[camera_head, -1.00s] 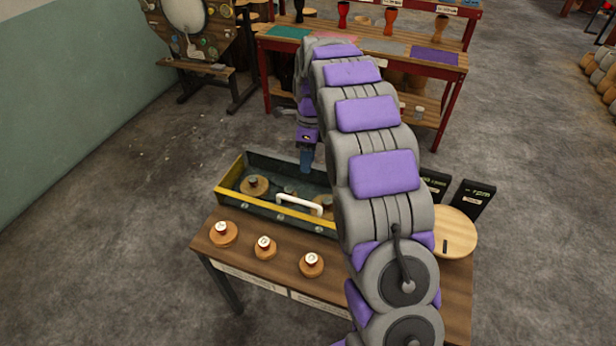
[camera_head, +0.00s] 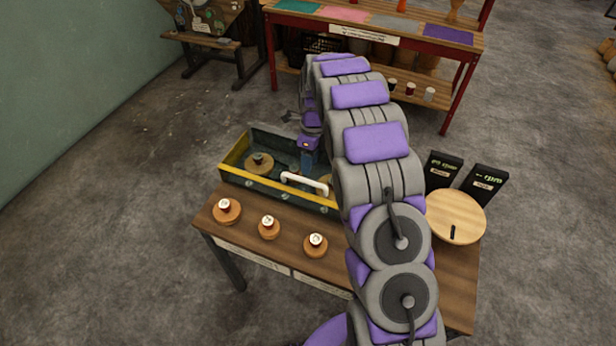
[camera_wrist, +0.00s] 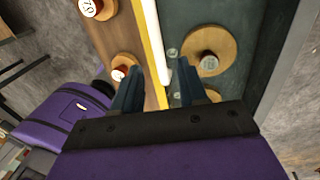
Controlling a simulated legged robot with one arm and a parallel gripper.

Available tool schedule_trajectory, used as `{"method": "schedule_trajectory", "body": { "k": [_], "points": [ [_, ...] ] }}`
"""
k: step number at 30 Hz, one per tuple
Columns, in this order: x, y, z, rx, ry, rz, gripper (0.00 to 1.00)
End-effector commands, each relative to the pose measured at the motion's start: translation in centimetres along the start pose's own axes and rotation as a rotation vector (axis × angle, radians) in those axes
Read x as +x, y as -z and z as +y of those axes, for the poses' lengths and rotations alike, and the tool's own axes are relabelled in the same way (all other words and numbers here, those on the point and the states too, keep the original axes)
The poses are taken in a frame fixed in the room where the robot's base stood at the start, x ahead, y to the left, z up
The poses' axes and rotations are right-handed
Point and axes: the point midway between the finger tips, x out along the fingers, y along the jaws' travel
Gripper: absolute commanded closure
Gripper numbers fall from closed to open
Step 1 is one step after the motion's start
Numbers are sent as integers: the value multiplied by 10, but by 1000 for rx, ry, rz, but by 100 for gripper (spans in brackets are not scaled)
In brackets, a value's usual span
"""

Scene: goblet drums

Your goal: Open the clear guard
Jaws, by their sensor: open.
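A dark green box (camera_head: 236,181) with a yellow front edge stands on the wooden table, holding round wooden knobs. A white bar handle (camera_head: 304,184) runs along its front side and also shows in the wrist view (camera_wrist: 152,35). The clear guard itself is hard to make out. My gripper (camera_wrist: 158,64) is open and points down at the box, with its blue fingers on either side of the handle's near end in the wrist view. I cannot tell whether they touch it. In the head view my arm hides the box's right part.
Three wooden knobs with white caps, such as the left one (camera_head: 227,211), stand on the table (camera_head: 285,262) before the box. A round wooden board (camera_head: 456,217) and two black boxes (camera_head: 487,182) are at right. A red-framed bench (camera_head: 360,38) is behind.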

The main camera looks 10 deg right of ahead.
Motion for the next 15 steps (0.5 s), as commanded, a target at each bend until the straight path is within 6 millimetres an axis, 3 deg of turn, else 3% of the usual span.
{"method": "schedule_trajectory", "body": {
  "k": [1,6,15],
  "points": [
    [13,0,0,0,-3,2,58],
    [38,0,0,-1,-1,1,58],
    [57,0,0,-1,-1,0,58]
  ]
}}
